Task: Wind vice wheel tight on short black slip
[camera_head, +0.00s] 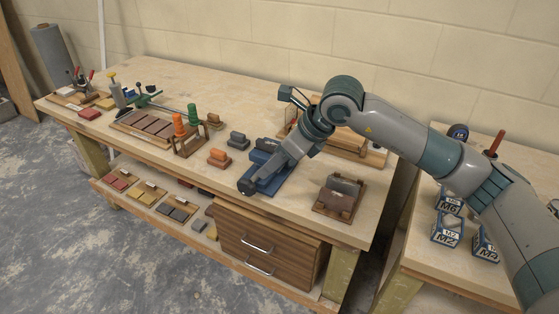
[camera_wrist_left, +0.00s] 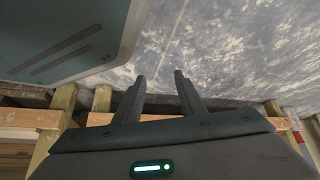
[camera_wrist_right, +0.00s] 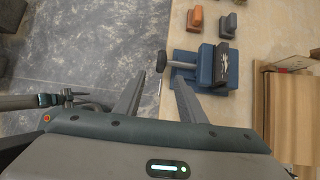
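The blue vice (camera_head: 266,186) stands at the bench's front edge; it also shows in the right wrist view (camera_wrist_right: 213,68). Its dark wheel (camera_wrist_right: 161,62) sticks out past the edge on a short screw. A dark piece (camera_wrist_right: 227,56) sits at the vice's jaws; I cannot tell whether it is the short black slip or how firmly it is held. My right gripper (camera_wrist_right: 159,78) is open and empty, its fingertips just short of the wheel, one to either side. In the head view it (camera_head: 262,178) covers part of the vice. My left gripper (camera_wrist_left: 159,77) is open, empty, above the floor.
Dark (camera_head: 238,140) and orange (camera_head: 219,157) blocks stand left of the vice. A drawer unit (camera_head: 268,240) sits under the bench top. Labelled boxes (camera_head: 447,230) stand on the right table.

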